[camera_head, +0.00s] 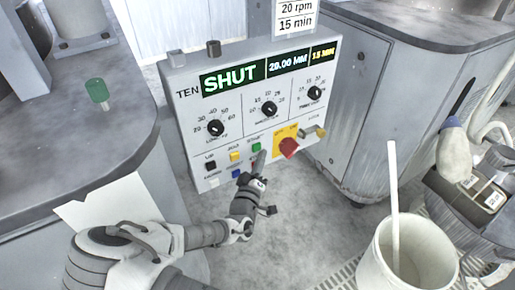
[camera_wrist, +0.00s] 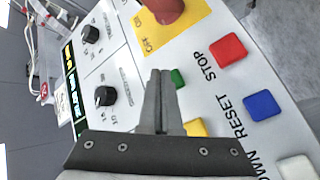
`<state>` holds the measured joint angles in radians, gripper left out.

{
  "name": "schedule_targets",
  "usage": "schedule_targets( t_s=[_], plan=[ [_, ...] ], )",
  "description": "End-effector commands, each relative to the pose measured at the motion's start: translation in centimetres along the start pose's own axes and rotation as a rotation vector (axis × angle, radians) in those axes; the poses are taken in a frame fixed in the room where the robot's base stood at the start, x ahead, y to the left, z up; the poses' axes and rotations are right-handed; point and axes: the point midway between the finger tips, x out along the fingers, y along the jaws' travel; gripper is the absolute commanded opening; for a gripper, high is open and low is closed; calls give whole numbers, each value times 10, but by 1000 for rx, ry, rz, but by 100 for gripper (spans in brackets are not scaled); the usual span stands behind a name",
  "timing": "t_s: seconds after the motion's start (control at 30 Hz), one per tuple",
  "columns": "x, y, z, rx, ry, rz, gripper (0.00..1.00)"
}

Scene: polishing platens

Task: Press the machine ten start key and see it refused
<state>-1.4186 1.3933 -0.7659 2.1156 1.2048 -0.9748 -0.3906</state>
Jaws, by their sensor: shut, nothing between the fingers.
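The machine ten panel (camera_head: 200,130) faces me, labelled TEN. Its display (camera_head: 232,79) reads SHUT, with 20.00 MM and 15 MIN beside it. The green start key (camera_head: 256,147) is in the panel's lower row; in the wrist view the green key (camera_wrist: 178,78) shows just right of my fingertips, partly hidden by a finger. My gripper (camera_head: 261,158) is shut and empty, with its tips at the panel face by the green key. The wrist view also shows the closed fingers (camera_wrist: 160,76). I cannot tell whether they touch the key.
A red rotary switch (camera_head: 288,147) on a yellow plate is close by on the right. The red STOP key (camera_wrist: 228,48), blue RESET key (camera_wrist: 263,105) and a yellow key (camera_wrist: 195,128) surround the fingers. A white bucket (camera_head: 372,262) with a stick stands at the lower right.

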Motion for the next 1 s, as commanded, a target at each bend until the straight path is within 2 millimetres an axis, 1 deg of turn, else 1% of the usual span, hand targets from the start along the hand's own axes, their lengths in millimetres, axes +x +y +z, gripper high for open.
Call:
schedule_targets(
  t_s=[0.27,0.5,1.0],
  plan=[
    [1,-1,0,1,0,0,0],
    [6,-4,-4,0,0,0,0],
    [7,-5,-5,0,0,0,0]
  ],
)
